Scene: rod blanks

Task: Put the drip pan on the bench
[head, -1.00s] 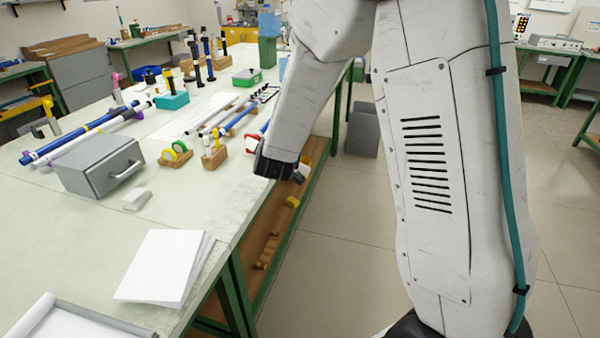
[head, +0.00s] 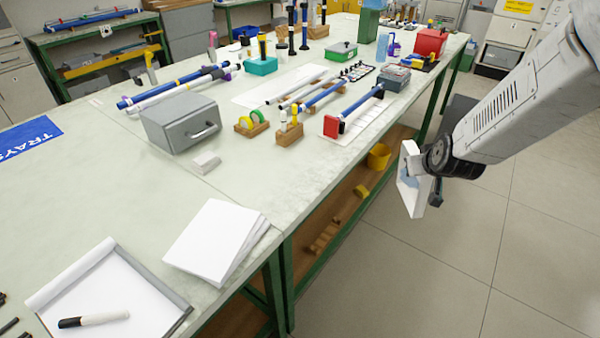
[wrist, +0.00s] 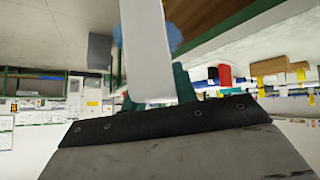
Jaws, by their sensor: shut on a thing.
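The drip pan (head: 411,180) appears to be the white, shallow, flat thing with a bluish patch, held nearly on edge in the head view. My gripper (head: 430,178) is shut on it, out over the floor to the right of the bench (head: 225,185) and clear of the bench edge. In the wrist view the pan (wrist: 147,45) shows as a white slab between the teal fingers of my gripper (wrist: 155,94). The bench has a pale top and green legs. The pan's far side is hidden.
On the bench are a grey box (head: 180,122), stacked white paper (head: 217,240), a white tray (head: 52,292) with a marker, a blue mat (head: 28,138) and several rods. Bare top lies left of the paper. A yellow bin (head: 379,157) sits on the lower shelf.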

